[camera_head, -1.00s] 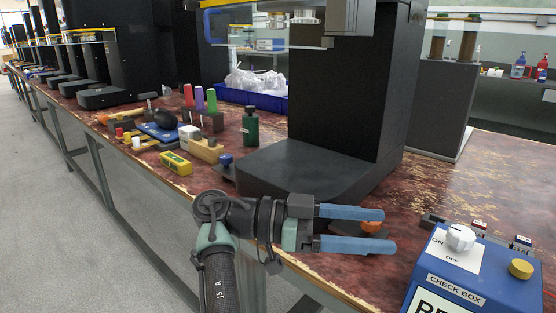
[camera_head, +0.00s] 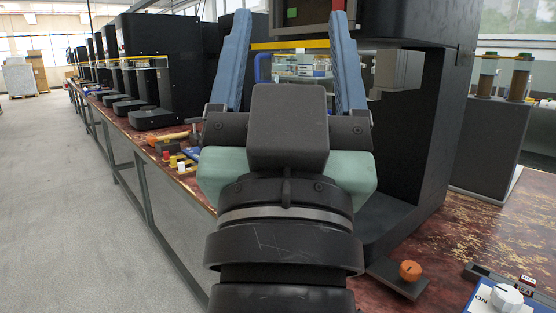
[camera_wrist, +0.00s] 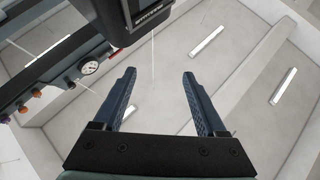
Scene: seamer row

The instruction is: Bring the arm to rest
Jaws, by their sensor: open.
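My gripper (camera_head: 290,65) stands large in the middle of the head view, its two blue fingers pointing up and spread apart. Nothing is between them. My arm rises toward it from the bottom of the picture, in front of the near black seamer machine (camera_head: 425,150). In the wrist view my gripper (camera_wrist: 160,80) shows both fingers open against the pale ceiling. The arm hides much of the bench top and the near machine's base.
The worn red bench (camera_head: 485,225) runs back along a row of black machines (camera_head: 155,60). An orange knob (camera_head: 410,270) and a white dial (camera_head: 507,298) are at lower right. In the wrist view a dark machine part (camera_wrist: 145,15) and gauge (camera_wrist: 88,66) are above the fingers. Grey floor (camera_head: 70,200) is clear at left.

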